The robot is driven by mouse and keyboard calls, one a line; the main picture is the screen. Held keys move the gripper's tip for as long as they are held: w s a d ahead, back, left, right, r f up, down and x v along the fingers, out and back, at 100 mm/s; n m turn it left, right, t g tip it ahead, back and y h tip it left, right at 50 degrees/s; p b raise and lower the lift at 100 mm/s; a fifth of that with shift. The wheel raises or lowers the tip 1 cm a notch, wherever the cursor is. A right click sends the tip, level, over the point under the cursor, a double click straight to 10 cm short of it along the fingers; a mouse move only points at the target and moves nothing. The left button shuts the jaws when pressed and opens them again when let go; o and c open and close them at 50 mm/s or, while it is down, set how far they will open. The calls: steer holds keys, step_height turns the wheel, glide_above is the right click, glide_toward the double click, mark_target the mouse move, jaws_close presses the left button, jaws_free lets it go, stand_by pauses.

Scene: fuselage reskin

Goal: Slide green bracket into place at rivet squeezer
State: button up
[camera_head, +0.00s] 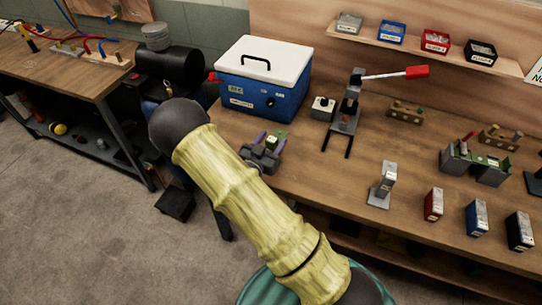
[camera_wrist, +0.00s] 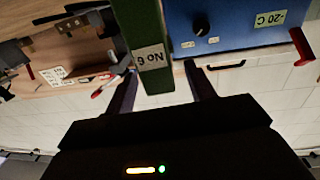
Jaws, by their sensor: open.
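The green bracket (camera_wrist: 144,25), with a "No 6" label, stands between my gripper's two purple fingers in the wrist view. My gripper (camera_wrist: 163,80) is open; a gap shows by its right finger, and I cannot tell whether the left one touches the bracket. In the head view my gripper (camera_head: 269,141) is over the bench's left part, in front of the blue cooler, with a small patch of the green bracket (camera_head: 272,145) showing. A lever tool with a red handle (camera_head: 350,103), apparently the rivet squeezer, stands on the bench to the right, beyond my gripper.
The blue cooler (camera_head: 262,90) with white lid stands just behind my gripper. A small grey box (camera_head: 323,107) sits between cooler and lever tool. A grey stand (camera_head: 382,185), coloured boxes and a grey fixture with green parts (camera_head: 478,160) are further right. Bench before the lever tool is clear.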

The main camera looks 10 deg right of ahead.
jaws_close()
steer(key=shift+r, duration=0.2)
step_height(320, 180, up, 10)
steer(key=shift+f+b, duration=0.15)
steer(key=shift+b, duration=0.45)
stand_by(0.6)
